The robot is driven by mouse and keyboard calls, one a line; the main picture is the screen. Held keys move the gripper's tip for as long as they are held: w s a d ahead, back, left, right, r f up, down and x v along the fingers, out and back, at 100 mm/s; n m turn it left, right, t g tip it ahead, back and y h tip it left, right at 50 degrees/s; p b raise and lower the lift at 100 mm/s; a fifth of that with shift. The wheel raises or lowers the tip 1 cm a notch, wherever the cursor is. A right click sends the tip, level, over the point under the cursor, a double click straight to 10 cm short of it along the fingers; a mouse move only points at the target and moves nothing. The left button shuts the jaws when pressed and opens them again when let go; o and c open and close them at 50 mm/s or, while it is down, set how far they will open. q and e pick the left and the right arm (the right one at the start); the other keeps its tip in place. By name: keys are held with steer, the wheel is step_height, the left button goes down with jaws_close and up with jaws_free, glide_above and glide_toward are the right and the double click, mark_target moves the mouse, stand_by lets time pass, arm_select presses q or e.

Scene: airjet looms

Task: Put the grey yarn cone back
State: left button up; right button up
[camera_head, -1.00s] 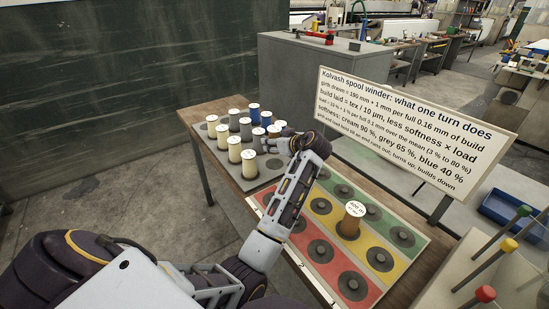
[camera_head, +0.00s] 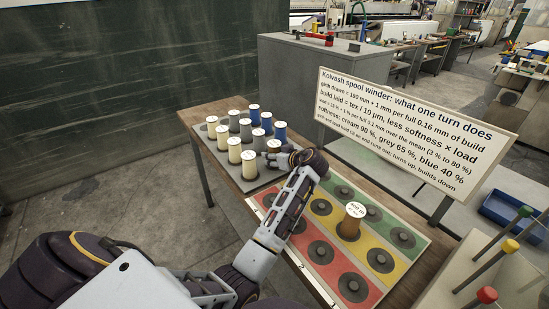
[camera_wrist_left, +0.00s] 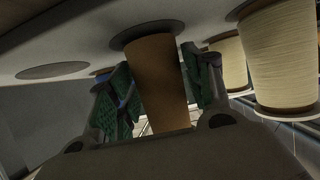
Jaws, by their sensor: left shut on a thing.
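My left gripper (camera_head: 280,157) is shut on a brown cone (camera_head: 273,146) with a pale top, at the near end of the grey row on the grey tray (camera_head: 218,160). In the left wrist view the brown cone (camera_wrist_left: 158,85) stands between the green finger pads, and its end meets a dark ring on the tray; whether it bears its full weight there I cannot tell. I see no grey yarn on it. Grey yarn cones (camera_head: 245,128) stand in the tray's middle row. My right gripper is not in view.
Cream cones (camera_head: 249,166) stand close on one side and blue cones (camera_head: 280,131) on the other. A coloured board (camera_head: 325,222) with dark round holders carries another brown cone (camera_head: 350,224), labelled 400 m. A sign (camera_head: 410,125) stands behind the table.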

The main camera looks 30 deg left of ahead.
arm_select(q)
steer(key=shift+f, duration=0.3)
steer(key=o, duration=1.1)
steer(key=shift+r, duration=0.15)
steer(key=shift+v, duration=3.75)
